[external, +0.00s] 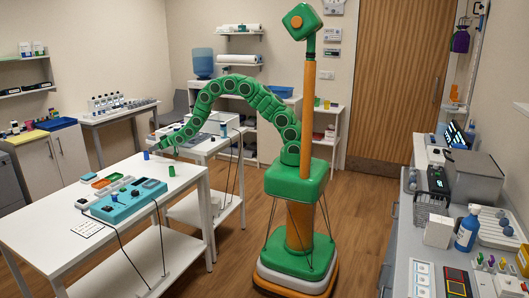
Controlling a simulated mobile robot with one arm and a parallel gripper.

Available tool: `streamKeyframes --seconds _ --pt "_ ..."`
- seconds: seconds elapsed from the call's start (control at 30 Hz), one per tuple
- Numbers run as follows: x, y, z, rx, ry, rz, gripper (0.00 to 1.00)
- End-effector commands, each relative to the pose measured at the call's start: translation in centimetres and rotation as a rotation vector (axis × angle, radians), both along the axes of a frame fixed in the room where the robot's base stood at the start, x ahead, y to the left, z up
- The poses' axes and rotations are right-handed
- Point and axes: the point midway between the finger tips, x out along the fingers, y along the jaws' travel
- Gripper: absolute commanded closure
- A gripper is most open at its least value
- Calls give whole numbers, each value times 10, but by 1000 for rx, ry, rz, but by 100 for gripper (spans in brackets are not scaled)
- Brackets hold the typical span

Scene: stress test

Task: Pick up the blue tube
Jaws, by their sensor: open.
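A small blue tube (146,155) stands upright on the white table (60,222), near its far edge. My gripper (153,148), at the end of my green arm, is open and just above and to the right of the blue tube. The view is too small to tell whether the fingers touch or surround the tube.
A green cylinder (171,170) stands close by, to the right of the blue tube. A teal device (128,203) with a cable and several small trays (102,183) lies further forward. The table's front left is clear.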

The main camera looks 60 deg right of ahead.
Motion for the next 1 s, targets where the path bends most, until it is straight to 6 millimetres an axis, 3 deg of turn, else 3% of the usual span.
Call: streamKeyframes --seconds 0.37,0.7,1.0 --pt "13 7 -12 -1 3 0 38" --pt "40 17 -25 1 0 0 38" --pt "44 19 -27 0 2 0 38"
